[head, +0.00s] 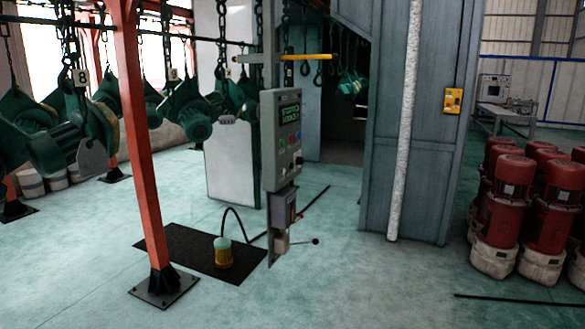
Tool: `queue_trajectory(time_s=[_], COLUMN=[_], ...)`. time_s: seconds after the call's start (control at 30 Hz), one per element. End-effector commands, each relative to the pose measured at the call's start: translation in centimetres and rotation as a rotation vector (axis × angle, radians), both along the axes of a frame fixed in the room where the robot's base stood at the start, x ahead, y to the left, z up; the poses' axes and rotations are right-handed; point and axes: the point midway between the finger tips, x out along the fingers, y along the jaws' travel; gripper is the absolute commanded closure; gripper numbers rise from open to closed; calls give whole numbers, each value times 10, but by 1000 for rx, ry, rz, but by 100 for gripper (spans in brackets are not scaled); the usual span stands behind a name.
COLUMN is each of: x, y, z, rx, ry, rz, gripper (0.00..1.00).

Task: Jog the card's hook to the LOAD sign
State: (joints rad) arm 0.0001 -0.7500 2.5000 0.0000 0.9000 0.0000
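Green hoist parts (55,145) hang on dark chains and hooks from an overhead rail at the left. A white tag reading 8 (81,77) hangs by one chain; a second tag (173,74) farther right is too small to read surely. A grey control panel (281,140) with a lit green screen (289,110) and several buttons stands in the middle. Its screen text is too small to read. I cannot pick out a card or a readable LOAD sign. My gripper is not in view.
A red post (137,140) stands left of the panel. A black mat (185,250) with a yellow-and-green device (223,252) lies on the floor. A grey booth wall (415,130) bears a yellow box (452,101). Red-topped units (505,200) stand right. Front floor is clear.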

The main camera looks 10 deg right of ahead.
Motion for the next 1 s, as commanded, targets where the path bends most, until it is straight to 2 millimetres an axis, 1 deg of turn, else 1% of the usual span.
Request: queue_trajectory(time_s=[0.07,0.1,0.17,0.2,1.0], x=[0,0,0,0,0], y=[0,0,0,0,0], z=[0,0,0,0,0], rx=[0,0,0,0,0], ry=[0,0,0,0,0], rz=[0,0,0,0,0], gripper=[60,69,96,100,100])
